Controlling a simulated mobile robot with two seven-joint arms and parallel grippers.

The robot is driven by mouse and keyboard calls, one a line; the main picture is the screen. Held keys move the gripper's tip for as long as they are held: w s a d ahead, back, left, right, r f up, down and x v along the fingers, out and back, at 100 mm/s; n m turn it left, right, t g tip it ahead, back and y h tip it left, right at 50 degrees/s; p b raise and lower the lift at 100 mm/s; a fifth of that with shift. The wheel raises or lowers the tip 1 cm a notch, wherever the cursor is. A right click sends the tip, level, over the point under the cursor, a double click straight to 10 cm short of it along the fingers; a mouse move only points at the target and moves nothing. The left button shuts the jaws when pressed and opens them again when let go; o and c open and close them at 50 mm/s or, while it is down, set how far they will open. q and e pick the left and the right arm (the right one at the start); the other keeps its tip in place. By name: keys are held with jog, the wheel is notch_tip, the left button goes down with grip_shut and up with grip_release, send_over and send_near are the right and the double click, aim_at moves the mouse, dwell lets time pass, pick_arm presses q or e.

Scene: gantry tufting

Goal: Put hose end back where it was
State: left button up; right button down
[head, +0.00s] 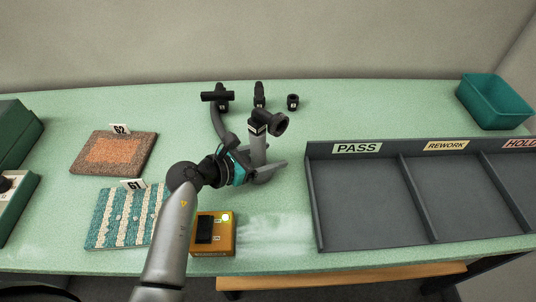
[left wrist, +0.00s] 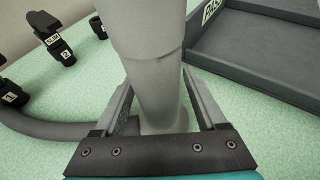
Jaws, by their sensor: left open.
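A grey upright tube (head: 258,148) stands on the green table, with a black angled fitting (head: 268,123) at its top. A black hose (head: 217,121) curves on the table toward the tube's foot; it also shows in the left wrist view (left wrist: 45,128). I cannot tell which part is the hose end. My left gripper (head: 266,168) is open low at the tube. In the left wrist view the tube (left wrist: 152,70) stands between the two fingers, with a gap visible beside it. Whether a finger touches it is unclear. My right gripper is out of view.
Black nozzles numbered 1 (head: 217,97), 2 (head: 259,98) and 3 (head: 293,102) stand behind. Carpet samples 62 (head: 98,168) and 61 (head: 107,235) lie left. An orange box (head: 226,243) is in front, beside pale dust (head: 275,228). A divided grey tray (head: 315,205) is right.

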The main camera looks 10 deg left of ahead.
pick_arm(q)
jog(key=shift+r, duration=0.25)
jog(key=p+v, duration=0.1)
jog(key=v, duration=1.1)
jog(key=shift+f, duration=0.15)
